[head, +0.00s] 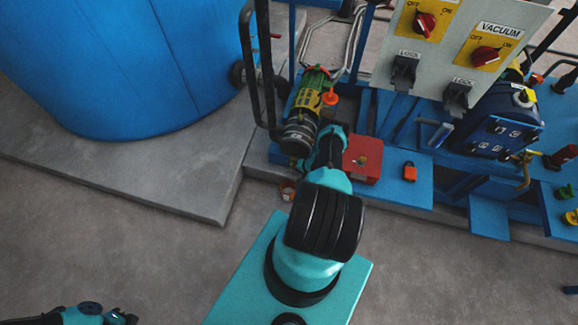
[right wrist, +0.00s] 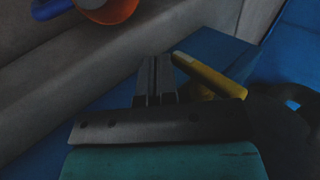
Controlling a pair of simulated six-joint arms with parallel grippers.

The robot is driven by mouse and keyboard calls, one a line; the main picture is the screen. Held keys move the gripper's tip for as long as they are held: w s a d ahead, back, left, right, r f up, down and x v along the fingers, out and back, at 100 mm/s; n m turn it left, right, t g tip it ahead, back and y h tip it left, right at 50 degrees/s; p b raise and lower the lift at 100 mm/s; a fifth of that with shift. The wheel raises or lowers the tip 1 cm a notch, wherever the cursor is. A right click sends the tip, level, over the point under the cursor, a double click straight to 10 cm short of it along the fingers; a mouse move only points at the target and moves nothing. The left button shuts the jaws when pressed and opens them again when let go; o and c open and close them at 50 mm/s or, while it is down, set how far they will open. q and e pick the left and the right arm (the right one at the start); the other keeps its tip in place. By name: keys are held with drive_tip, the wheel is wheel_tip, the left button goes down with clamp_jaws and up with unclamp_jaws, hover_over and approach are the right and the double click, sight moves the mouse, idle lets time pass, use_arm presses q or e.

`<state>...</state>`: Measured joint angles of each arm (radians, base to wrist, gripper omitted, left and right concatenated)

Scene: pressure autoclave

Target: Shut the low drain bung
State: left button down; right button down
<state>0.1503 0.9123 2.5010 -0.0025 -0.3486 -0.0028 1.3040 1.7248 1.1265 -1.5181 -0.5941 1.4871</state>
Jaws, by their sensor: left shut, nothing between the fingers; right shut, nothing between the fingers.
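In the right wrist view a yellow lever-like bar (right wrist: 210,76) slants just right of my right gripper (right wrist: 156,78). It may belong to the low drain bung, but I cannot tell. The right gripper's fingers are together and empty; the bar looks beside them, and whether they touch is unclear. In the head view my right arm reaches to the blue skid beside the green and yellow pump (head: 313,92) and hides the drain area. My left gripper (head: 131,319) is shut and empty at the bottom left, far from the skid.
A big blue tank (head: 120,60) stands on a concrete plinth (head: 205,175) at left. A red box (head: 363,158) and an orange padlock-like piece (head: 409,171) are right of my right arm. A small orange cup-like thing (head: 288,189) is by the skid's edge. The front floor is clear.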

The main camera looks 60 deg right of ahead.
drive_tip(key=shift+r, duration=0.15)
idle(0.5)
drive_tip(key=shift+r, duration=0.7)
drive_tip(key=shift+r, duration=0.1)
drive_tip(key=s+a+r, duration=0.2)
drive_tip(key=s+a, duration=0.1)
drive_tip(key=a, duration=0.4)
drive_tip(key=s+a+r, duration=0.2)
drive_tip(key=s+a, duration=0.2)
drive_tip(key=a, duration=0.3)
drive_tip(key=shift+a+r, duration=0.25)
drive_tip(key=shift+r, duration=0.15)
